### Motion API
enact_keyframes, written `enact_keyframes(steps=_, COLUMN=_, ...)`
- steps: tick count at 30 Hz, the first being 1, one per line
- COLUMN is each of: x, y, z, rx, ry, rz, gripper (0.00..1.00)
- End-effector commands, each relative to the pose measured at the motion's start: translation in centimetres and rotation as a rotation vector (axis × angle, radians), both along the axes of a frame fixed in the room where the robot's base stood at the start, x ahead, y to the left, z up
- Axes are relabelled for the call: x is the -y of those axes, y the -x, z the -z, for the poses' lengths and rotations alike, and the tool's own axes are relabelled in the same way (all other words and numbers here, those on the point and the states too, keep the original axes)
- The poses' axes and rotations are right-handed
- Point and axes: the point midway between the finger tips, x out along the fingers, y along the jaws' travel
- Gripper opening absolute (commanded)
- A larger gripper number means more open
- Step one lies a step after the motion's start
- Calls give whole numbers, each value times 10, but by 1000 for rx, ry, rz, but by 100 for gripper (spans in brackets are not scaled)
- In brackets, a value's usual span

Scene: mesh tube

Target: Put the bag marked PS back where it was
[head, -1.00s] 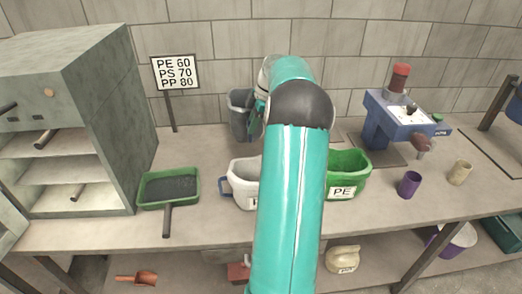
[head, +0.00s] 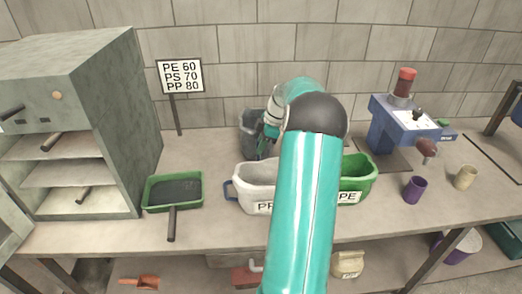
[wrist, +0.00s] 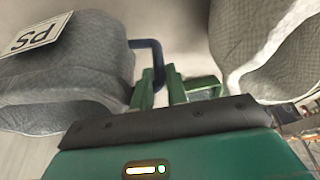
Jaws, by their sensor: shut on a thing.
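The grey bag marked PS (wrist: 60,85) fills the left of the wrist view, its label upside down. In the head view the dark grey bag (head: 252,133) is behind the white bag, partly hidden by my arm. My gripper (wrist: 163,85) is shut on the bag's dark blue handle (wrist: 155,48). In the head view only part of my gripper (head: 271,122) shows, beside the bag. I cannot tell whether the bag's base touches the bench.
A white bag marked PP (head: 255,182) and a green bag marked PE (head: 360,172) stand in front. A green tray (head: 173,190), an oven (head: 75,110) and a sign (head: 180,75) are to the left. A blue machine (head: 400,125) and two cups (head: 415,188) are to the right.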

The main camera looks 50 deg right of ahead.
Motion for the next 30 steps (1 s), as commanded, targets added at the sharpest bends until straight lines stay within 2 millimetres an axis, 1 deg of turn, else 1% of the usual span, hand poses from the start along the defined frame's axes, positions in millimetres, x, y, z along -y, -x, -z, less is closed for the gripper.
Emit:
enact_keyframes(steps=1, x=0, y=1, z=10, rx=-2, ry=-4, rz=0, gripper=0)
enact_keyframes(steps=4, x=0, y=1, z=19, rx=-1, ry=-1, rz=1, gripper=0)
enact_keyframes(steps=11, x=1, y=2, z=20, rx=0, ry=0, rz=3, gripper=0)
enact_keyframes(steps=15, x=1, y=1, z=23, rx=0, ry=0, rz=3, gripper=0)
enact_keyframes(steps=16, x=1, y=1, z=23, rx=0, ry=0, rz=3, gripper=21)
enact_keyframes(steps=18, x=1, y=1, z=23, rx=0, ry=0, rz=3, gripper=35)
enact_keyframes(steps=19, x=1, y=1, z=23, rx=-1, ry=-1, rz=3, gripper=37)
enact_keyframes(steps=26, x=1, y=1, z=22, rx=-1, ry=-1, rz=3, gripper=37)
enact_keyframes(steps=30, x=2, y=2, z=17, rx=1, ry=1, rz=4, gripper=37)
